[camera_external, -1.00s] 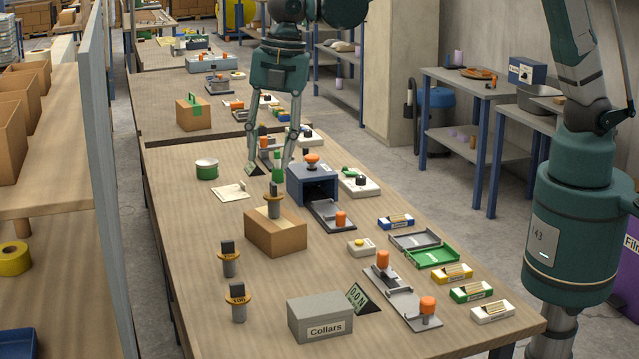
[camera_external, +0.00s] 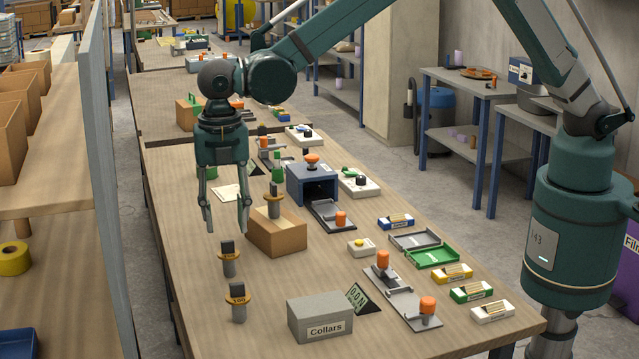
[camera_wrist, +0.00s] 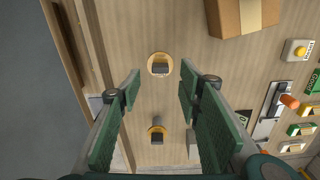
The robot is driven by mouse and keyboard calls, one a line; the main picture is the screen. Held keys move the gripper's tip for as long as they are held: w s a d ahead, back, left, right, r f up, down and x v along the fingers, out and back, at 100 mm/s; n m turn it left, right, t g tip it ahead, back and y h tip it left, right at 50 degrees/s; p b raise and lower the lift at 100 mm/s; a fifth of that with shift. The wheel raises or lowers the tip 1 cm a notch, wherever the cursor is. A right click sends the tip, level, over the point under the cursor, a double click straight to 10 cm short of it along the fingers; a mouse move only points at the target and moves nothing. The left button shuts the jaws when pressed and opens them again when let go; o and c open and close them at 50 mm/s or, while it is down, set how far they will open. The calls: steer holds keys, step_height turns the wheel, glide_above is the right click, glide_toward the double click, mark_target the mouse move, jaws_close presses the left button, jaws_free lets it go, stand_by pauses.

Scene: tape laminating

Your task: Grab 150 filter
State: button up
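Two upright pieces with black tops and yellow-orange collars stand at the table's left. The farther one (camera_external: 229,260) also shows in the wrist view (camera_wrist: 159,65). The nearer one (camera_external: 237,304) shows in the wrist view too (camera_wrist: 156,134). A third such piece (camera_external: 274,208) shows at the cardboard box (camera_external: 276,238). The collar labels are too small to read surely, so I cannot tell which is the 150 filter. My gripper (camera_external: 226,228) points down, open and empty, above the farther piece. In the wrist view that piece lies between the fingertips (camera_wrist: 161,80).
The cardboard box stands close on the right of my gripper. A grey Collars box (camera_external: 320,318) and a display (camera_external: 361,298) stand at the front. A blue housing (camera_external: 312,184) and several small boxes lie to the right.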

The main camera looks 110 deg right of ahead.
mark_target(227, 241)
steer(key=shift+f, duration=0.15)
steer(key=shift+f, duration=1.2)
steer(key=shift+f, duration=0.1)
steer(key=shift+f, duration=2.5)
steer(key=c, duration=0.6)
